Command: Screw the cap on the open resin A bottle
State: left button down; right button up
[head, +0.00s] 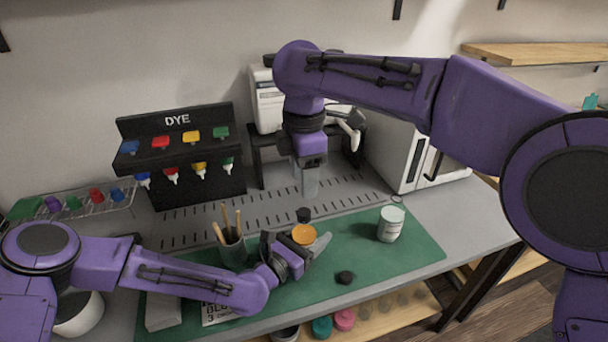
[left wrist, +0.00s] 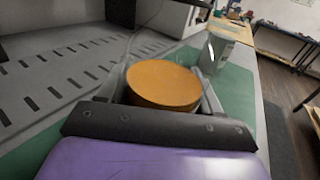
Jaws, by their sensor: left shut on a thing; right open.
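My left gripper (head: 308,248) is low over the green mat, shut on a round thing with a flat orange top (head: 303,234). In the left wrist view the orange top (left wrist: 163,84) sits between the fingers; I cannot tell whether it is a lid or an open bottle's contents. A small black cap-like piece (head: 345,277) lies on the mat in front. Another small black round piece (head: 304,214) shows just behind the orange top; what is under it is hidden. My right gripper (head: 307,188) is open, pointing down above and behind that piece, apparently empty.
A pale labelled can (head: 391,224) stands on the mat (head: 425,250) at right. A tool cup (head: 232,250) stands left of the left gripper. Behind are a slotted grey plate (head: 260,218), a black DYE rack (head: 180,155) and white machines.

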aim_at(304, 212)
notch_tip(304, 212, down, 8)
jog(key=shift+f, duration=0.1)
dwell(0.4)
grip_shut()
jog(key=m, duration=0.9)
jog(key=shift+m, duration=0.4)
jog(key=shift+o, duration=0.3)
grip_release()
